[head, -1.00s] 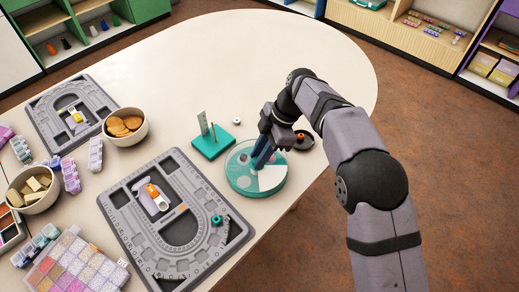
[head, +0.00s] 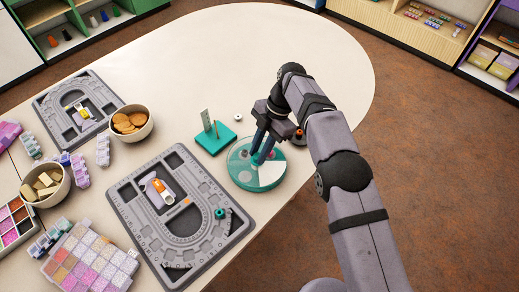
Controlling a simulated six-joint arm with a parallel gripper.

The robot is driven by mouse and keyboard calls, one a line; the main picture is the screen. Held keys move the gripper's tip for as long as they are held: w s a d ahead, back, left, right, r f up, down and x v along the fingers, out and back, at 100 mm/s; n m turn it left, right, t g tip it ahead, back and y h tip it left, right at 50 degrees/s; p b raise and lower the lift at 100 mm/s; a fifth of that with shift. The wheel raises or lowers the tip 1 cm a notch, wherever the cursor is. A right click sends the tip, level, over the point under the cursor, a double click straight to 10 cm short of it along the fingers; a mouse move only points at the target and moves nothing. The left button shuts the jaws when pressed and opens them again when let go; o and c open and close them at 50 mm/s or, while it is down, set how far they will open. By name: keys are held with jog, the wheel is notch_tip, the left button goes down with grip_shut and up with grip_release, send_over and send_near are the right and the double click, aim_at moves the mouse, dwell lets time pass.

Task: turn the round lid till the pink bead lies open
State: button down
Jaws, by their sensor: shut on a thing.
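The round lid (head: 272,176) is a see-through disc with a white wedge, on a teal round box (head: 243,184) near the table's right edge. My gripper (head: 256,160) points down over the middle of the lid, with its blue-tipped fingers at the lid's centre. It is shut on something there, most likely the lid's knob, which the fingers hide. A pinkish spot shows under the lid at its left side, too small to tell if it is the pink bead.
A teal stand (head: 215,139) with upright pegs is just behind and left of the box. A grey bead board (head: 180,215) lies to the left, with another farther back. Bowls (head: 131,123) stand left. The table's far part is clear.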

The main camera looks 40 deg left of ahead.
aim_at(257, 156)
jog(key=c, duration=1.5)
grip_release()
jog(key=shift+c, duration=0.2)
jog(key=shift+w+r, duration=0.1)
jog(key=shift+v, duration=1.45)
jog(key=p+v, duration=0.4)
jog(key=p, duration=0.3)
jog(key=shift+r+p, duration=0.15)
jog(key=shift+p, duration=1)
jog(key=shift+c, duration=0.6)
